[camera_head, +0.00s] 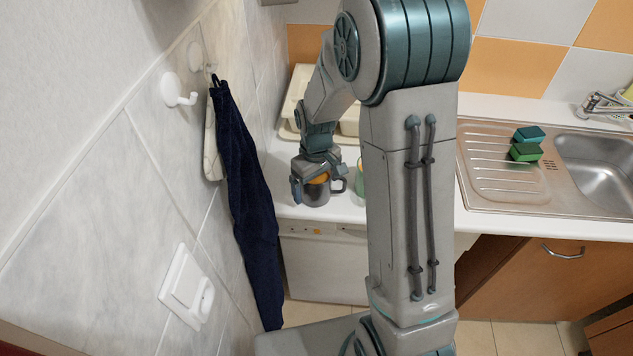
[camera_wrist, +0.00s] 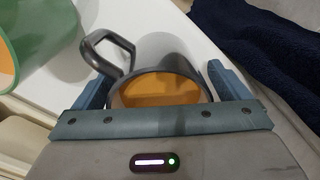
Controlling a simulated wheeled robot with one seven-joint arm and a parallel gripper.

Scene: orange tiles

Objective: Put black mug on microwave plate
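The black mug (camera_head: 317,192) is dark grey outside with an orange inside, and stands upright on the white counter near its front left end. Its handle points right in the head view. My gripper (camera_head: 318,180) is over it from above. In the wrist view the mug (camera_wrist: 160,88) sits between the two widely spaced fingers of my gripper (camera_wrist: 163,85), its handle beside the left finger. The fingers look open around the mug, with small gaps; contact is hard to judge. No microwave or microwave plate is in view.
A green cup (camera_wrist: 12,50) stands close to the mug. A cream dish rack (camera_head: 300,88) is behind, on the counter. A dark blue towel (camera_head: 245,190) hangs on the left wall. The sink (camera_head: 595,165) and green sponges (camera_head: 526,152) are to the right.

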